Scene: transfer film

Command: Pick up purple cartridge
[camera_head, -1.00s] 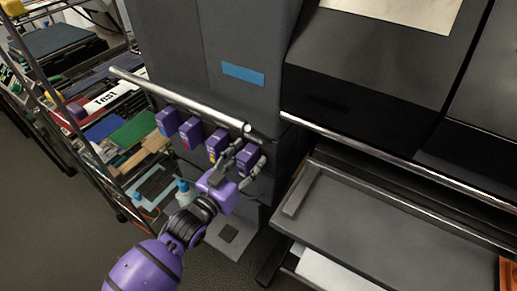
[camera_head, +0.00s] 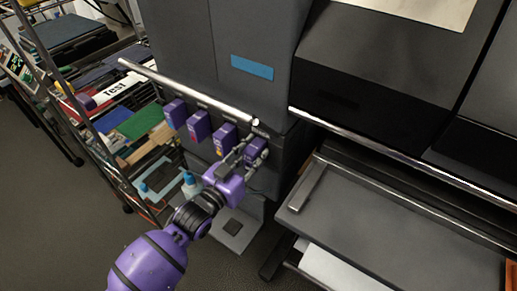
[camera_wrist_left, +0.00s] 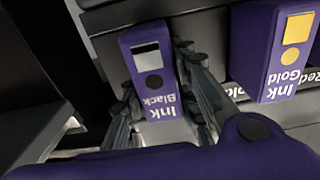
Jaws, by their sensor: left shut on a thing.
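Several purple ink cartridges sit in a row under the silver rail of the dark printer in the head view. The rightmost purple cartridge (camera_head: 256,149) is between the fingers of my left gripper (camera_head: 243,150). In the left wrist view this cartridge (camera_wrist_left: 154,85) reads "Ink Black" and has a silver square and a dark dot. My left gripper (camera_wrist_left: 160,112) is shut on it, one finger on each side. Its far end is hidden at the printer. A neighbouring purple cartridge (camera_wrist_left: 262,50), marked "Ink Gold", stands apart to the right. My right gripper is not in view.
The silver rail (camera_head: 190,92) runs just above the cartridges. A wire shelf rack with boards and small bottles (camera_head: 189,184) stands at the left. A grey printer tray (camera_head: 400,222) juts out at the right. Open floor (camera_head: 70,220) lies at the lower left.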

